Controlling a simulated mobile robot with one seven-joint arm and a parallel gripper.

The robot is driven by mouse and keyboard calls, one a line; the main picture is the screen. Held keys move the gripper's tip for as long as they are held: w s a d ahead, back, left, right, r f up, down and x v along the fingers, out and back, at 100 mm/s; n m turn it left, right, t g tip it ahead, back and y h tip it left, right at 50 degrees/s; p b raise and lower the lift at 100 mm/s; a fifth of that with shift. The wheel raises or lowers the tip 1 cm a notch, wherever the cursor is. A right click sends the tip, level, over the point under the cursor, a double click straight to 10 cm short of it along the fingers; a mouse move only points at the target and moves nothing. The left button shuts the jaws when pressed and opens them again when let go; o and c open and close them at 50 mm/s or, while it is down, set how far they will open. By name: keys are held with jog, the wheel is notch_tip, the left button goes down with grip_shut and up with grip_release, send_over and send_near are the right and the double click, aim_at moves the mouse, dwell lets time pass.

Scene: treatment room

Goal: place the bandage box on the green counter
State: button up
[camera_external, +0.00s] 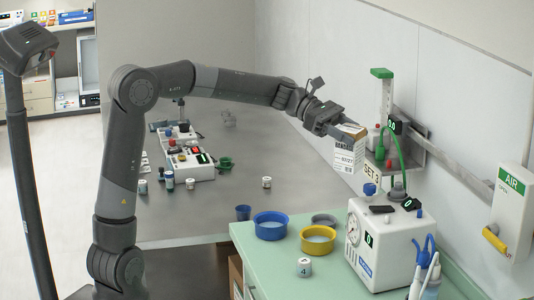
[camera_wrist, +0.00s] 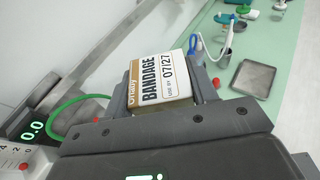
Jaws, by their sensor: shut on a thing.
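The bandage box (camera_external: 346,150) is white and tan with dark print. My gripper (camera_external: 338,122) is shut on it and holds it in the air in front of the wall shelf, behind the white machine. In the wrist view the box (camera_wrist: 162,78) sits between the two fingers of my gripper (camera_wrist: 165,95), its label reading BANDAGE 07/27. The green counter (camera_external: 287,265) is at the lower right, lower than the box. Its pale green top (camera_wrist: 268,105) also shows in the wrist view. The box is apart from the counter.
A white machine with a gauge (camera_external: 385,245) stands on the counter. A blue bowl (camera_external: 270,226), a yellow bowl (camera_external: 317,239), a grey bowl (camera_external: 324,219) and a small white jar (camera_external: 304,267) are there too. The wall shelf (camera_external: 408,148) is close by.

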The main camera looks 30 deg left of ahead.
jog(key=s+d+m+g+y, duration=0.25)
jog(key=s+m+g, duration=0.2)
jog(key=s, duration=0.85)
jog(key=s+d+m+g+y, duration=0.2)
jog(key=s+d+m+g, duration=0.25)
jog(key=s, duration=0.85)
notch_tip(320, 180, down, 18)
jog(key=a+n, duration=0.1)
jog(key=shift+h, duration=0.25)
jog(key=shift+w+a+f, duration=0.2)
jog(key=shift+w+f, duration=1.65)
jog(key=shift+w, duration=0.15)
jog(key=shift+w+a+f, duration=0.2)
jog(key=shift+w+f, duration=1.7)
jog(key=shift+w, duration=0.15)
jog(key=shift+w+a+f, duration=0.2)
jog(key=shift+w+f, duration=1.65)
jog(key=shift+w, duration=0.15)
jog(key=shift+f, duration=0.15)
jog(key=o, duration=1)
